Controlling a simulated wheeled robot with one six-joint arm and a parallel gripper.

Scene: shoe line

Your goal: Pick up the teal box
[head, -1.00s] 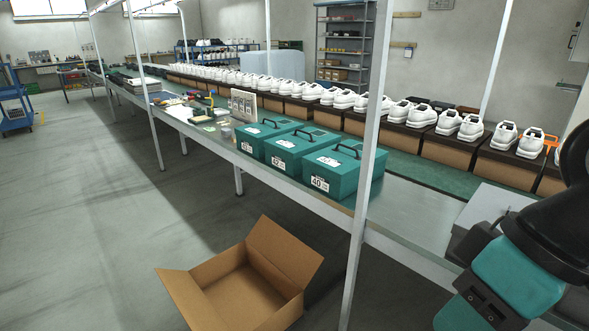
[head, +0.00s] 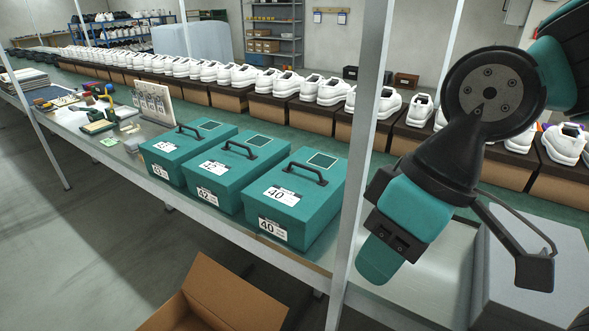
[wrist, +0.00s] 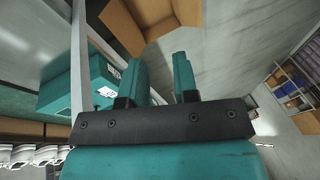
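Three teal boxes with black top handles and white number labels stand in a row on the workbench. The left box (head: 170,158) has a partly unreadable label, the middle box (head: 222,178) reads 42 and the right box (head: 309,210) reads 40. In the wrist view, part of a teal box (wrist: 68,82) shows at the left behind the metal post. My gripper (head: 380,258) hangs right of the boxes, across the post from them. In the wrist view its two teal fingers (wrist: 162,70) are apart with nothing between them.
A metal post (head: 358,160) stands between my gripper and the right box. An open cardboard box (head: 215,295) is on the floor below the bench. White shoes (head: 330,90) on brown boxes line the back. A card stand (head: 152,103) and tools lie left of the boxes.

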